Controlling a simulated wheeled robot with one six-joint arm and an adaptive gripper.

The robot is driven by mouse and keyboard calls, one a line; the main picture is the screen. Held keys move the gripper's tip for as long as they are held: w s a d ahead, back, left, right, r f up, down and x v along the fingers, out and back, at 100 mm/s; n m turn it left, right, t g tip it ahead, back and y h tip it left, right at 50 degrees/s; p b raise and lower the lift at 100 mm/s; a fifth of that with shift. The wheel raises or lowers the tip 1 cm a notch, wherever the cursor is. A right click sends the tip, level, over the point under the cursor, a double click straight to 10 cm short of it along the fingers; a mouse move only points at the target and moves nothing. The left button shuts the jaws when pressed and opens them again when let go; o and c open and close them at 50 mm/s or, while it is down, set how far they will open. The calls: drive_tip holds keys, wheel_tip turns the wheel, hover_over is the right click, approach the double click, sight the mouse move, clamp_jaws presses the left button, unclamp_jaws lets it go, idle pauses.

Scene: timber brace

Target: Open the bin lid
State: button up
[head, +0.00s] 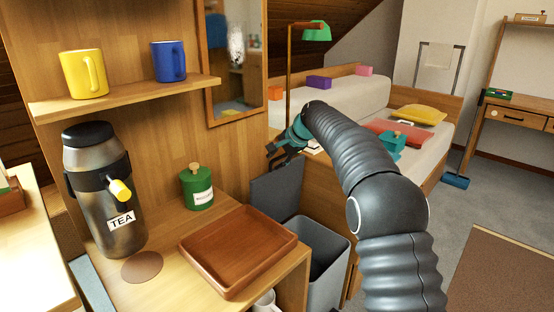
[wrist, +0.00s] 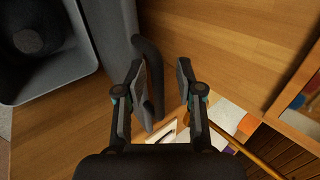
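The grey bin (head: 328,262) stands on the floor beside the wooden counter, and its dark inside shows from above. Its grey lid (head: 278,188) stands raised, close to upright, at the bin's back edge. In the wrist view the bin (wrist: 70,78) is at the upper left, and the lid (wrist: 108,35) shows nearly edge-on with a dark bar handle (wrist: 153,72). My gripper (head: 275,150) is at the lid's top edge. In the wrist view my gripper (wrist: 160,68) has its fingers apart; the handle lies by the left finger, and I cannot tell whether they touch.
A wooden tray (head: 240,250) lies on the counter left of the bin, with a green canister (head: 196,187) and a tea dispenser (head: 105,195) further left. A wooden panel with a mirror (head: 235,60) rises behind. The bed (head: 340,95) is beyond my arm. Open floor lies right.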

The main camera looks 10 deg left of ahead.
drive_tip(key=v, duration=1.2)
drive_tip(key=s+d+f+n+g+h, duration=0.1)
drive_tip(key=s+d+f+n+h, duration=0.25)
drive_tip(key=s+d+f, duration=0.5)
drive_tip(key=s+d+t+h, duration=0.1)
drive_tip(key=s+d, duration=0.6)
drive_tip(key=s, duration=0.4)
drive_tip(key=s+d+f+n+t+h, duration=0.1)
drive_tip(key=s+d, duration=0.6)
drive_tip(key=s, duration=0.5)
drive_tip(key=s+d+f+n+h, duration=0.1)
drive_tip(key=s+d, duration=0.6)
drive_tip(key=s, duration=0.5)
drive_tip(key=shift+s+d+f+t, duration=0.15)
drive_tip(key=shift+d+f+t, duration=0.05)
drive_tip(key=shift+d+t, duration=0.2)
